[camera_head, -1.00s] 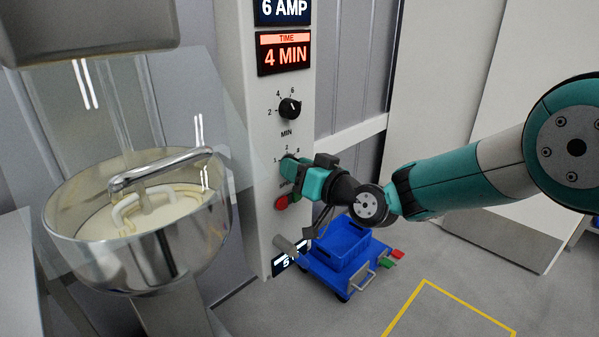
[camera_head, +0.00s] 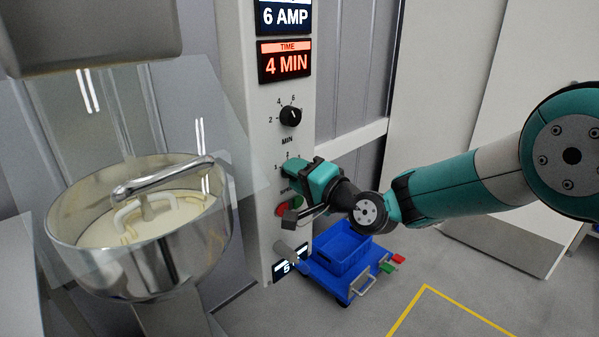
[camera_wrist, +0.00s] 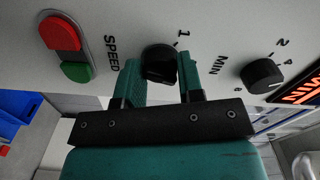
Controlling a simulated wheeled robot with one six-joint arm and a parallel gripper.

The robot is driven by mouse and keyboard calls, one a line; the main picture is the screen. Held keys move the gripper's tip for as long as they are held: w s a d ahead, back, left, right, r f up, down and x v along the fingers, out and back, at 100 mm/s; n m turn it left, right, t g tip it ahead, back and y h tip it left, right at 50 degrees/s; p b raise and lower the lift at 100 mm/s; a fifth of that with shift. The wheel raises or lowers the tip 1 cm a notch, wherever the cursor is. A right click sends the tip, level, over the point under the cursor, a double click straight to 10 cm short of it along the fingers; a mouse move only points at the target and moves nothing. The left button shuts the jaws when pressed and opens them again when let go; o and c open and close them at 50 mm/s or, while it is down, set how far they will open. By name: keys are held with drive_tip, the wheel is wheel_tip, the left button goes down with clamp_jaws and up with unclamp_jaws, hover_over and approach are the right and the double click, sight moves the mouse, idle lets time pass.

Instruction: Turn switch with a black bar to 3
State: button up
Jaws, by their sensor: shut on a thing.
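The black speed switch (camera_wrist: 158,66) is a round knob with a raised bar, on the white panel between the fingers of my gripper (camera_wrist: 160,78). My gripper is shut on it. A "1" shows beside the switch in the wrist view, and the word SPEED is on its other side. In the head view my gripper (camera_head: 290,178) covers the switch; the marks 1 and 2 show above it, and the 3 is hidden. I cannot read which mark the bar points to.
The MIN knob (camera_head: 290,117) is above the speed switch. Red (camera_head: 281,209) and green (camera_head: 297,202) buttons are just below. A mixer bowl (camera_head: 140,225) stands left of the panel, and a blue cart (camera_head: 335,285) is at lower right.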

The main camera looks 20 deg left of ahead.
drive_tip(key=shift+s+a+r+m+p, duration=0.15)
drive_tip(key=shift+m+p, duration=0.9)
drive_tip(key=shift+m, duration=1.25)
drive_tip(key=shift+w+r+m+p, duration=0.1)
drive_tip(key=shift+m+p, duration=0.95)
drive_tip(key=shift+m, duration=1.25)
drive_tip(key=shift+f, duration=0.1)
drive_tip(key=o, duration=0.9)
